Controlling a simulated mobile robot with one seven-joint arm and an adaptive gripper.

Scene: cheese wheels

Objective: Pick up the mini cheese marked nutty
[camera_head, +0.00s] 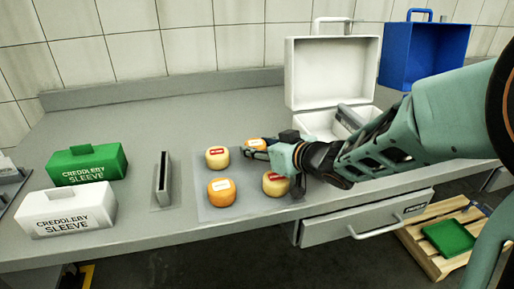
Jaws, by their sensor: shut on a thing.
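Several mini cheeses sit on a light mat (203,197) on the grey bench. A pale yellow cheese with a red label (217,158) is at the back left of the mat. An orange cheese with a white label (221,191) is at the front left. Another pale cheese with a red label (274,184) is at the front right, partly behind my gripper. My gripper (256,149) reaches in from the right and is shut on an orange cheese (255,143) at the back right, partly covered by the fingers. The label words are too small to read.
A green sleeve box (88,165) and a white sleeve box (68,211) stand at the left, beside a dark upright holder (163,179). An open white case (332,72) and a blue case (425,56) stand behind my arm. An open drawer (365,218) juts out below the bench.

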